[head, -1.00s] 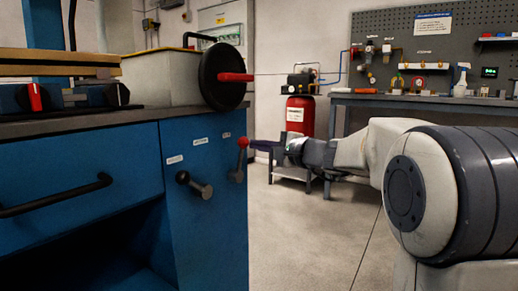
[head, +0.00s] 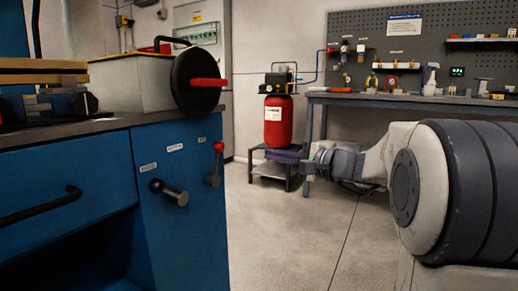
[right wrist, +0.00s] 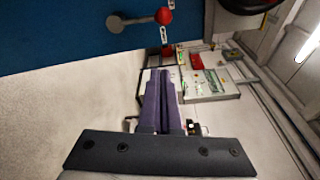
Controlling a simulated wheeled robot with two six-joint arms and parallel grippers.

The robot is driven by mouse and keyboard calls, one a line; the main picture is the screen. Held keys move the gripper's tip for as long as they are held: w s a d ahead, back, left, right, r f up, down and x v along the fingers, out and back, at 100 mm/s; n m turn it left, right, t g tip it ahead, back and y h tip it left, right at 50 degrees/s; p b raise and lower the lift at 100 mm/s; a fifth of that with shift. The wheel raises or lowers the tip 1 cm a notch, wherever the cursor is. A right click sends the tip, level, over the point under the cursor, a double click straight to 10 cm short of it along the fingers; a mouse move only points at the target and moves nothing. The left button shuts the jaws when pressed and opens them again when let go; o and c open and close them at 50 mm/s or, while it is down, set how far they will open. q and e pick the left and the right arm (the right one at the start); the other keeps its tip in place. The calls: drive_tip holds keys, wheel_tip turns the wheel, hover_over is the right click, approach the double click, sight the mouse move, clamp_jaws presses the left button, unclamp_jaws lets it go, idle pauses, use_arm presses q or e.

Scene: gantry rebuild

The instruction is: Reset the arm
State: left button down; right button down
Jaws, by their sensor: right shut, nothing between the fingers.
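My right arm comes in from the right in the head view. Its gripper (head: 278,156) is shut and empty, with dark purple fingers in front of the compressor stand. The same fingers (right wrist: 160,78) lie together in the middle of the right wrist view. They are apart from the blue cabinet (head: 185,245), which stands to the left with a red-knobbed lever (head: 217,165) and a dark-handled lever (head: 170,192) on its face. A red knob (right wrist: 163,16) also shows at the top of the right wrist view. My left gripper is not in view.
A red compressor tank (head: 278,122) stands on a low stand (head: 268,170). A workbench (head: 350,98) with a pegboard is at the back right. A black wheel with a red handle (head: 198,83) sits above the cabinet. The floor (head: 285,240) between is clear.

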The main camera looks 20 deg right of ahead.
drive_tip(key=shift+s+d, duration=0.25)
drive_tip(key=shift+s, duration=0.25)
